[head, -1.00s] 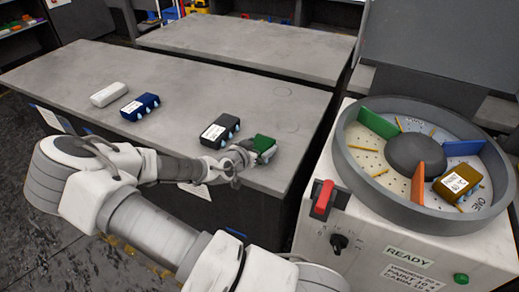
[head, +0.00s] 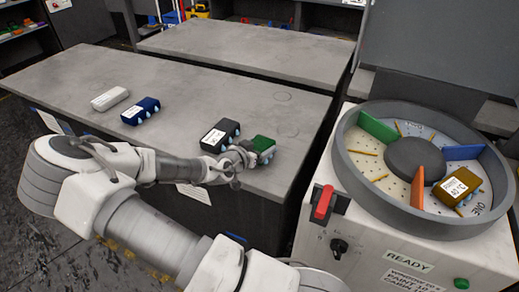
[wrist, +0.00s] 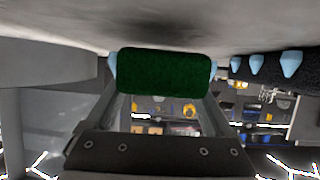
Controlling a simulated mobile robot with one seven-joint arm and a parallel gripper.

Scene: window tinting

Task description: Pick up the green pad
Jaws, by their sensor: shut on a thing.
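The green pad (head: 263,144) is at the near right part of the grey table (head: 200,100) in the head view. My gripper (head: 252,154) is at the pad, its fingers on either side. In the wrist view the green pad (wrist: 164,76) sits between the two fingers of my gripper (wrist: 160,95), which is shut on it. The pad is at or just above the table top; I cannot tell whether it touches. Part of the pad is hidden by the fingers in the head view.
A black block (head: 220,135) with a white label stands just left of the pad. A blue block (head: 140,110) and a white block (head: 110,98) lie farther left. A round tray machine (head: 345,150) with coloured dividers and a brown block (head: 458,187) stands at right.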

